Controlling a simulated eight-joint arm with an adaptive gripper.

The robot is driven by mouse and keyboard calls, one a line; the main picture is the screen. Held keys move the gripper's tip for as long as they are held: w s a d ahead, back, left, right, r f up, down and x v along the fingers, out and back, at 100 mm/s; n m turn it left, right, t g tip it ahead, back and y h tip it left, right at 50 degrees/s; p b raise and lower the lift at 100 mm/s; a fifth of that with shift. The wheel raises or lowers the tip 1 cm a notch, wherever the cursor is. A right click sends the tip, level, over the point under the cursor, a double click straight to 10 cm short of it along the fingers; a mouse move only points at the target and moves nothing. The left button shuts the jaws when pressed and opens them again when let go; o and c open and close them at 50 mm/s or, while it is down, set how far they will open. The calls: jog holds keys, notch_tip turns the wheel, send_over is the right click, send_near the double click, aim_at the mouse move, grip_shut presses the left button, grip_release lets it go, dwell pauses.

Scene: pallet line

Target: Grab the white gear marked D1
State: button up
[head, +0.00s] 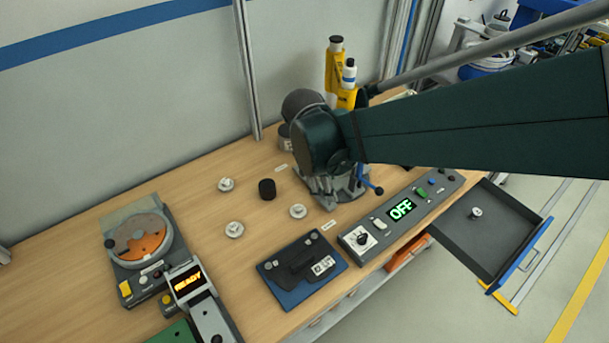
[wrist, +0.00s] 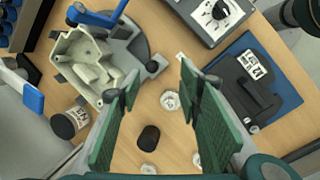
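Three small white gears lie on the wooden table in the head view: one at the back left (head: 226,184), one at the front left (head: 234,229) and one to the right (head: 297,211). A small pale round part (head: 476,212) lies in the open drawer. No D1 marking is legible. The wrist view shows a white gear (wrist: 170,100) between and beyond my fingers, another (wrist: 148,168) lower down and a third (wrist: 197,160) partly hidden by the right finger. My gripper (wrist: 158,90) is open and empty above the table; my arm hides it in the head view.
A black cylinder (head: 267,189) stands among the gears. A grey casting (wrist: 80,62) with a blue handle is beside my gripper. A blue-and-black plate (head: 290,287), an OFF control panel (head: 385,222) and an orange-disc device (head: 140,250) surround the gears. The drawer (head: 500,245) juts out at right.

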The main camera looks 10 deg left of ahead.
aim_at(298, 207)
jog(key=a+f+n+h+p, duration=0.2)
jog(key=a+f+n, duration=0.3)
jog(key=a, duration=0.6)
jog(key=shift+s+a+f+n+p, duration=0.15)
jog(key=shift+s+a+n+p, duration=0.2)
jog(key=shift+s+n+p, duration=0.2)
jog(key=shift+w+d+f, duration=0.1)
jog(key=shift+f, duration=0.05)
jog(key=shift+x, duration=1.15)
jog(key=shift+f, duration=0.15)
jog(key=shift+b+x, duration=0.4)
jog(key=shift+x, duration=2.1)
jog(key=shift+c, duration=0.3)
jog(key=c, duration=0.8)
